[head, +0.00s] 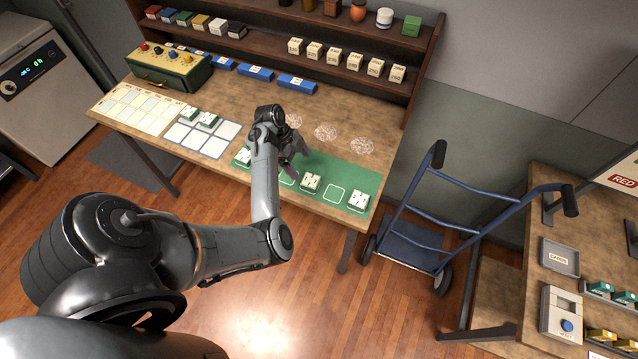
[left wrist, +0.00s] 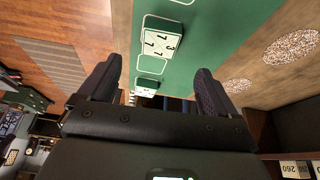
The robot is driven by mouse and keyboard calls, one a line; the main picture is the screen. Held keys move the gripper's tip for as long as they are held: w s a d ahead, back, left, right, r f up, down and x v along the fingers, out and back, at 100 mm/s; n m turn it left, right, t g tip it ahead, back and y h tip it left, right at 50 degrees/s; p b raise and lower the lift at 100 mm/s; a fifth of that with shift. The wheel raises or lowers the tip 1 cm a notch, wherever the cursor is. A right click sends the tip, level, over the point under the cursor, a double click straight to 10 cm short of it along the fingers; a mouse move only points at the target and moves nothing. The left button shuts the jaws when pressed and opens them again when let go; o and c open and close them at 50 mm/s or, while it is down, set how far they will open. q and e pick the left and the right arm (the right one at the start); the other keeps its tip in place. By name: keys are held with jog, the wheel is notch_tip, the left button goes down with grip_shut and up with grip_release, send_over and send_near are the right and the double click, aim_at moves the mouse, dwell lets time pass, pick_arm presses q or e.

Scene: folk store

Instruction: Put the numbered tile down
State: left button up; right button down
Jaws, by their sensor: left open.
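My left gripper (head: 296,153) is open above the green mat (head: 345,174); its two fingers (left wrist: 158,88) stand apart in the left wrist view with nothing gripped between them. White numbered tiles sit on the mat: a left tile (head: 242,157), partly beside my arm, a middle tile (head: 310,183) and a right tile (head: 358,202). Outlined empty slots (head: 335,194) lie between them. In the left wrist view, one tile (left wrist: 158,43) shows a 3 and two 7s, and a farther tile (left wrist: 146,92) shows between the fingers.
A white card (head: 190,138) and cream sheet (head: 135,110) lie left. A yellow-green box (head: 168,72) stands at the back left, below shelves (head: 325,68). A blue hand truck (head: 415,240) stands right of the table.

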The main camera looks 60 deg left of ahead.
aim_at(310, 180)
pick_arm(q)
jog(key=shift+x, duration=4.65)
jog(key=shift+s, duration=0.1)
jog(key=c, duration=1.5)
jog(key=shift+o, duration=0.2)
jog(key=shift+r, duration=0.1)
